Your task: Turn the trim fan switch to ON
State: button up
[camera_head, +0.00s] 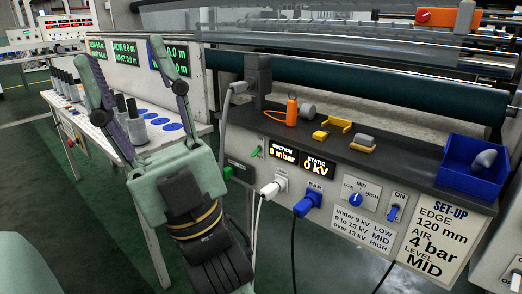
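My gripper (118,48) is at the left, its two fingers pointing up and spread wide apart with nothing between them. A small blue switch (393,212) sits on a plate marked ON on the right part of the machine's front panel (335,235). The ON mark is above the switch, and its lever seems to point down. No trim fan label is readable. A small green switch (256,152) is further left on the panel. My gripper is well left of both and touches neither.
An orange tool (292,112), yellow pieces (338,123) and a blue bin (459,180) stand on the ledge. A white table (170,140) is behind my gripper.

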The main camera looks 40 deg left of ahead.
aim_at(256, 151)
jog(key=u, duration=1.25)
jog(key=i+j, duration=0.1)
jog(key=j, duration=0.25)
jog(key=i+j, duration=0.1)
jog(key=j, duration=0.3)
jog(key=i+j+z, duration=0.1)
jog(key=j, duration=0.25)
jog(key=i+j, duration=0.1)
jog(key=j, duration=0.3)
